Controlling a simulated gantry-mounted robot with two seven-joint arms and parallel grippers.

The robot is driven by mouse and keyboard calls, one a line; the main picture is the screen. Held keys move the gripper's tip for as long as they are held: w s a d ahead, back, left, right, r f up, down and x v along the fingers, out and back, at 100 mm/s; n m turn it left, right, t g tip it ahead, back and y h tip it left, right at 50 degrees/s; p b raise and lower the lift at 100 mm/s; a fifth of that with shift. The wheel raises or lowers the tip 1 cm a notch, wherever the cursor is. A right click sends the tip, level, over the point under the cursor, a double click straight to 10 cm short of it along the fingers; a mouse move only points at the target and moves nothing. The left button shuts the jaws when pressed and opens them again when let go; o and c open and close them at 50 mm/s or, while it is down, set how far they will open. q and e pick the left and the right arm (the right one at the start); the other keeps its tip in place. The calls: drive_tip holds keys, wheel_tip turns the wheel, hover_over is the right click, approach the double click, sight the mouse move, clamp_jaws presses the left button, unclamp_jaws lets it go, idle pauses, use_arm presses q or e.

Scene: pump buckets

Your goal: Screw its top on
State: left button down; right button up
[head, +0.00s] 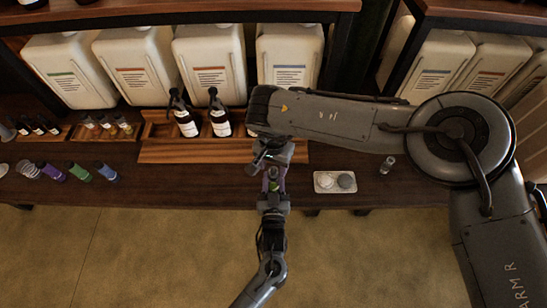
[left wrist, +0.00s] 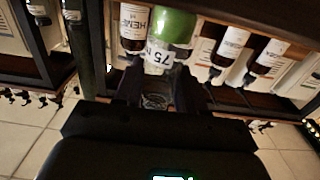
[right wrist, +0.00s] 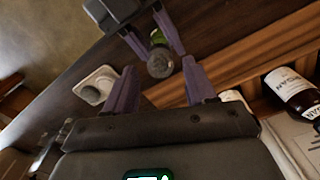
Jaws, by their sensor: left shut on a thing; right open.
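A small bottle with a green band (left wrist: 172,28) and a white label marked 75 is held by my left gripper (head: 273,193). It also shows in the right wrist view (right wrist: 157,38), its round grey end (right wrist: 160,65) facing my right gripper. I cannot tell whether that end is a top or the bare mouth. My right gripper (right wrist: 160,78) is open, its purple fingers apart on either side of that end, with no clear contact. In the head view the right gripper (head: 271,172) hides most of the bottle. In the left wrist view its clear lower part (left wrist: 155,100) lies between the left fingers.
Several coloured bottles (head: 80,172) lie at the left. Dark bottles (head: 219,120) stand in a wooden rack (head: 190,153); white jugs (head: 208,65) stand behind.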

sight(273, 170)
drive_tip(key=shift+f, duration=1.85)
